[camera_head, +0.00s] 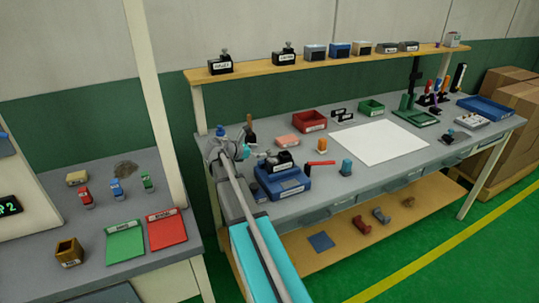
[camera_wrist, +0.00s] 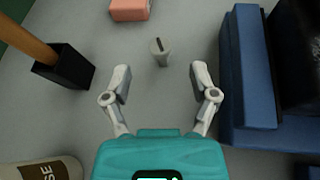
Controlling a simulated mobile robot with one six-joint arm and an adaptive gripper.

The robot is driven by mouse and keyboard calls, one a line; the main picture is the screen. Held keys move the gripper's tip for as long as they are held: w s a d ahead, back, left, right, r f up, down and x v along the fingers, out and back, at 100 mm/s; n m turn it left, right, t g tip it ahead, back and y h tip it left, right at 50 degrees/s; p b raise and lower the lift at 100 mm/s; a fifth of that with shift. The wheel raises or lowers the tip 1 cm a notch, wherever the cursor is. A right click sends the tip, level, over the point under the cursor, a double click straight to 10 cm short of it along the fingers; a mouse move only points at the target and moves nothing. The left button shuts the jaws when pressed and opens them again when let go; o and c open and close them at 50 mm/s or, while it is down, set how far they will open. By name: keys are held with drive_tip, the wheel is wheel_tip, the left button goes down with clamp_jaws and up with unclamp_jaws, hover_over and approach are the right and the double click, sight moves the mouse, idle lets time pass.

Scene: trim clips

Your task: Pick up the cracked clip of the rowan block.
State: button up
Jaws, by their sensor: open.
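My gripper (camera_wrist: 159,72) is open and empty above the grey bench, its two fingers spread apart. A small pale grey piece with a dark slot or line in its top (camera_wrist: 160,52) stands just beyond the gap between the fingertips, touching neither. I cannot tell whether it is a clip or which block it belongs to. In the head view my gripper (camera_head: 240,150) is over the bench's left end, and I cannot make out the small piece there. Labelled black blocks sit on the shelf (camera_head: 220,65) and by the blue case (camera_head: 284,184); their labels are too small to read.
The blue case stands close right of my gripper in the wrist view (camera_wrist: 248,75). A black holder with an orange handle (camera_wrist: 65,65) is at left, a labelled cylinder (camera_wrist: 48,170) at lower left. A salmon block (camera_wrist: 130,9) lies beyond. Bare bench surrounds the small piece.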

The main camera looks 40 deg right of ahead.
sight(267, 151)
drive_tip(key=shift+b+x, duration=0.7)
drive_tip(key=shift+x, duration=1.5)
drive_tip(key=shift+s, duration=0.15)
drive_tip(key=shift+a, duration=0.1)
drive_tip(key=c, duration=0.8)
